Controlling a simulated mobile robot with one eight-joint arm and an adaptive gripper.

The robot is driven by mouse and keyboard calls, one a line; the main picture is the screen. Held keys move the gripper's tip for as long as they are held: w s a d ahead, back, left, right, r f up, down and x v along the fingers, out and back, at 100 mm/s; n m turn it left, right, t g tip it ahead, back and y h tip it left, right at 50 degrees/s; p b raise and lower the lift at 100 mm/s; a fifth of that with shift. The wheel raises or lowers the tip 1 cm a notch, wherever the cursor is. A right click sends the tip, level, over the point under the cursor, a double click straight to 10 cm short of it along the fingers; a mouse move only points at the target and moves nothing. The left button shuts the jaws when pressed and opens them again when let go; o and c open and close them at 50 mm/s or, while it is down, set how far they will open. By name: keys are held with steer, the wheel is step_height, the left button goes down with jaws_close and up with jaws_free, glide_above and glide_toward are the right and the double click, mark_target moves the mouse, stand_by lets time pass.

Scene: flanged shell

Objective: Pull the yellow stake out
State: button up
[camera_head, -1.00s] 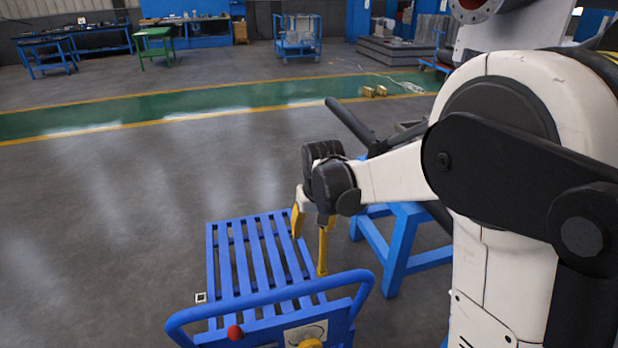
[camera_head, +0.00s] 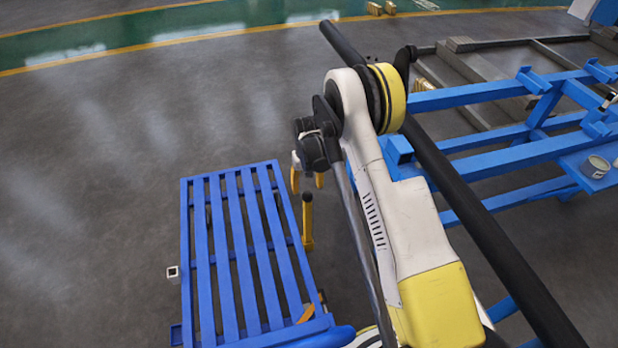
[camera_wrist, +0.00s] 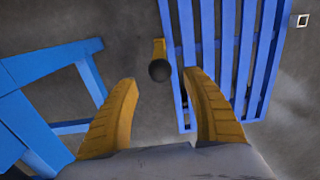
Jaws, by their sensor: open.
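The yellow stake (camera_head: 308,228) stands upright at the right edge of the blue slatted cart, with a dark round knob on top. In the wrist view the stake (camera_wrist: 158,48) is seen from above, its dark knob nearest the camera. My gripper (camera_head: 307,181) has two yellow fingers spread apart and empty. In the wrist view the knob lies between and slightly ahead of the fingertips (camera_wrist: 160,80), with space on both sides. I see no contact. The stake's foot is not clear.
The blue slatted cart (camera_head: 228,250) is beside the stake on the left. A blue frame table (camera_head: 510,150) and a long dark pipe (camera_head: 480,225) lie on the right. A small cup (camera_head: 596,166) sits on a blue shelf.

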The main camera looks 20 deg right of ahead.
mark_target(308, 201)
step_height(308, 201, down, 9)
steer(key=b, duration=0.3)
jaws_close()
steer(key=shift+r, duration=0.1)
steer(key=shift+r+p, duration=2)
steer(key=shift+r, duration=3)
